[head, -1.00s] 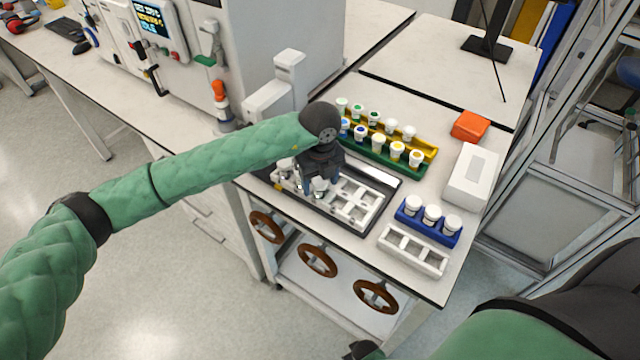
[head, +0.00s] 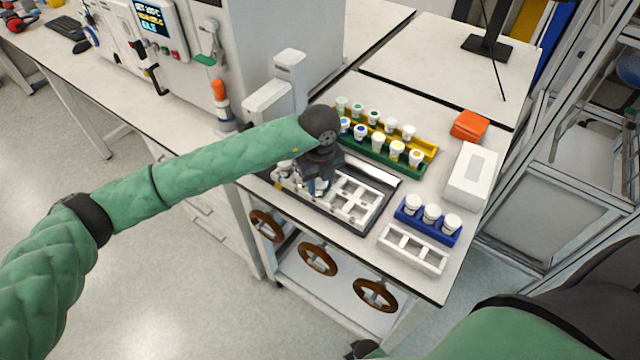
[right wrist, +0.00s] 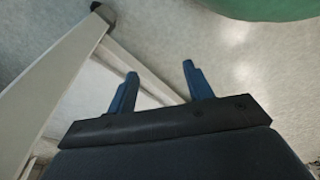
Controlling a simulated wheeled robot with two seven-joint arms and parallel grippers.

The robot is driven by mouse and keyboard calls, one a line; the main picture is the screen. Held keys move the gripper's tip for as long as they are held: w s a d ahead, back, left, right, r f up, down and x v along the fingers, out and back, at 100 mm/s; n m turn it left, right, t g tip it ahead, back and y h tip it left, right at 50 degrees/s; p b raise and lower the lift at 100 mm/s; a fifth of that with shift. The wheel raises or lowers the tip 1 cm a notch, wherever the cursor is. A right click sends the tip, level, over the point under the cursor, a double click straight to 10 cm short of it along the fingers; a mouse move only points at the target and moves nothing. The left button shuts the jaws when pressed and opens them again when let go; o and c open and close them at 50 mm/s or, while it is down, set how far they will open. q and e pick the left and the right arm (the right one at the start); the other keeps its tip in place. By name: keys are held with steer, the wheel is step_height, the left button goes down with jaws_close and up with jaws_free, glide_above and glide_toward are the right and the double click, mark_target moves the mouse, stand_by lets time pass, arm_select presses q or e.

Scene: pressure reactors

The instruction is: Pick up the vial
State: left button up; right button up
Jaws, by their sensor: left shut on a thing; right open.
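My left gripper (head: 318,187) is over the white rack in the dark tray (head: 383,205) on the bench. It is shut on a small vial, which is mostly hidden by the fingers and wrist; its cap colour is unclear. More small pale vials (head: 284,172) stand left of the fingers, partly covered by my arm. The white rack (head: 352,205) has empty slots right of the gripper. My right gripper (right wrist: 160,72) is open and empty in the right wrist view, its two blue fingers apart over the floor, beside a pale bench frame.
A yellow rack (head: 428,150) and a green rack (head: 380,166) hold several capped vials behind the tray. A blue rack (head: 430,232) holds three white-capped vials. An empty white rack (head: 412,250), a white box (head: 472,175) and an orange box (head: 469,125) stand at right.

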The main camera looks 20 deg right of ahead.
mark_target(320, 180)
arm_select(q)
steer(key=shift+r, duration=0.15)
step_height(320, 180, up, 4)
steer(key=b, duration=0.2)
steer(key=shift+f+b, duration=0.25)
steer(key=shift+b, duration=0.15)
steer(key=s+r+b, duration=0.4)
steer(key=s+r, duration=0.3)
steer(key=s, duration=0.4)
steer(key=shift+s, duration=0.35)
arm_select(e)
steer(key=w+a+r, duration=0.2)
steer(key=r, duration=0.8)
steer(key=w+a+r, duration=0.2)
steer(key=w+r, duration=0.1)
steer(key=r, duration=0.7)
steer(key=shift+a+r+g+y, duration=0.3)
steer(key=shift+a+r, duration=0.05)
steer(key=shift+a, duration=0.05)
